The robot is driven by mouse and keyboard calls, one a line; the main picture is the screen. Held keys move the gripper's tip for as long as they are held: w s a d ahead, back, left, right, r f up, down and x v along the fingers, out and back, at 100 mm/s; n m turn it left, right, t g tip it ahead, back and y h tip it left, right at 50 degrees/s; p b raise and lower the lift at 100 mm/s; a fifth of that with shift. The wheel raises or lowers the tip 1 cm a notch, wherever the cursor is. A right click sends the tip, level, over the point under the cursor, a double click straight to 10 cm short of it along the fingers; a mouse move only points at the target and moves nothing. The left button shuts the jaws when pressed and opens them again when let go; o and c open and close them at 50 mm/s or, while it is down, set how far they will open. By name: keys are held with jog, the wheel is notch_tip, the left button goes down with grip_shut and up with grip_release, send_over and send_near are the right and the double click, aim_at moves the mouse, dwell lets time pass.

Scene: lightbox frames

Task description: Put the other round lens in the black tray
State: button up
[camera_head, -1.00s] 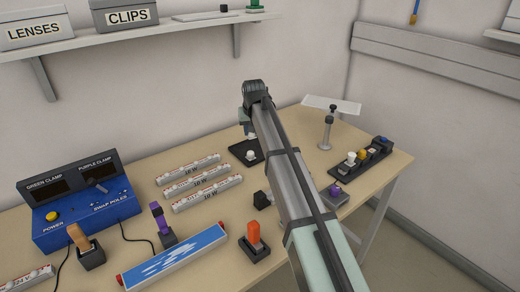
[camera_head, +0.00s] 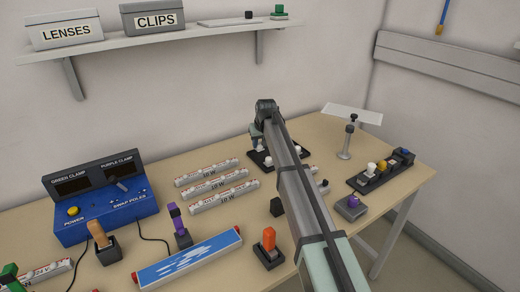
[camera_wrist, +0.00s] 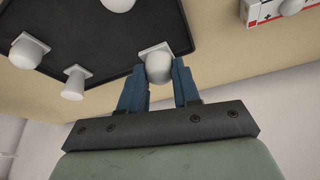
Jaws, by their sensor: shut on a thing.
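My gripper (camera_wrist: 158,84) is shut on a white round lens (camera_wrist: 158,64) with a square base, between its two blue fingers. In the wrist view the lens is at the edge of the black tray (camera_wrist: 115,58); I cannot tell whether it touches it. The tray also holds another white domed piece (camera_wrist: 27,50), a white cylindrical piece (camera_wrist: 74,84) and a white piece (camera_wrist: 120,4) cut by the frame edge. In the head view my gripper (camera_head: 257,146) is at the left end of the tray (camera_head: 256,156), and my arm hides part of it.
Several white printed tubes (camera_head: 220,187) lie left of the tray. A dark rack (camera_head: 356,182) with coloured pieces and a lamp with a flat panel (camera_head: 352,115) stand at right. An orange switch (camera_head: 268,242), a blue picture bar (camera_head: 190,258) and a blue control box (camera_head: 105,205) are nearer.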

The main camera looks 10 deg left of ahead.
aim_at(260, 149)
jog(key=shift+f, duration=1.55)
jog(key=shift+f, duration=0.2)
jog(key=o, duration=1)
jog(key=v, duration=1.2)
jog(key=shift+r, duration=0.2)
jog(key=shift+o, duration=0.4)
